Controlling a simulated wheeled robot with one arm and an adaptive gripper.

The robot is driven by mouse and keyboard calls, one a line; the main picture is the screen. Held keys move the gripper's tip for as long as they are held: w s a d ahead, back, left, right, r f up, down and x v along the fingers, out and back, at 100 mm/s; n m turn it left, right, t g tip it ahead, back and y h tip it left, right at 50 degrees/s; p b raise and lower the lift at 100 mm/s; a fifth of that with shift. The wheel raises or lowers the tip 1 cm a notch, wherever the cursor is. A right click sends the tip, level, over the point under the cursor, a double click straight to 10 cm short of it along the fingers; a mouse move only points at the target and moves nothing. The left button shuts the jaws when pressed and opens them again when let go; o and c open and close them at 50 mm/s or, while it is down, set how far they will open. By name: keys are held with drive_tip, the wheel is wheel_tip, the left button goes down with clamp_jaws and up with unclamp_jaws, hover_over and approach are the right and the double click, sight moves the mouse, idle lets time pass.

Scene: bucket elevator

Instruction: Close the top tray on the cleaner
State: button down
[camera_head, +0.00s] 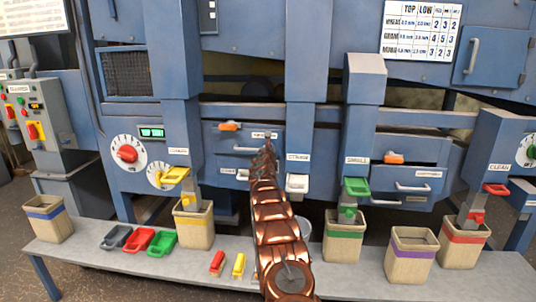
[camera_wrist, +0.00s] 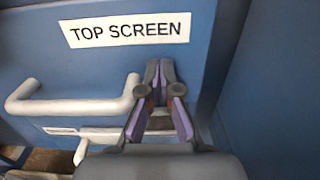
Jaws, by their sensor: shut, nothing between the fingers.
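The top tray (camera_wrist: 190,60) is a blue front with a "TOP SCREEN" label and a white bar handle (camera_wrist: 70,107) at lower left in the wrist view. In the head view its blue front (camera_head: 221,150) is partly behind my copper arm. My gripper (camera_wrist: 160,64) is shut and empty, its fingertips over the blue front, right of the handle and below the label. I cannot tell whether the fingertips touch the front. In the head view the gripper (camera_head: 265,143) is small and its fingers are hard to make out.
A second white handle (camera_wrist: 110,136) shows below the first. A blue wall (camera_wrist: 275,90) stands close on the right. A grey bench (camera_head: 335,283) in front carries several bins, such as the green-banded bin (camera_head: 343,240), and coloured scoops. Another drawer with white handles (camera_head: 412,187) is at right.

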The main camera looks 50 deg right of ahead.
drive_tip(key=shift+r+b, duration=0.25)
drive_tip(key=shift+b, duration=0.2)
drive_tip(key=b+v, duration=1.4)
drive_tip(key=b, duration=0.1)
drive_tip(key=shift+f, duration=0.2)
idle(0.4)
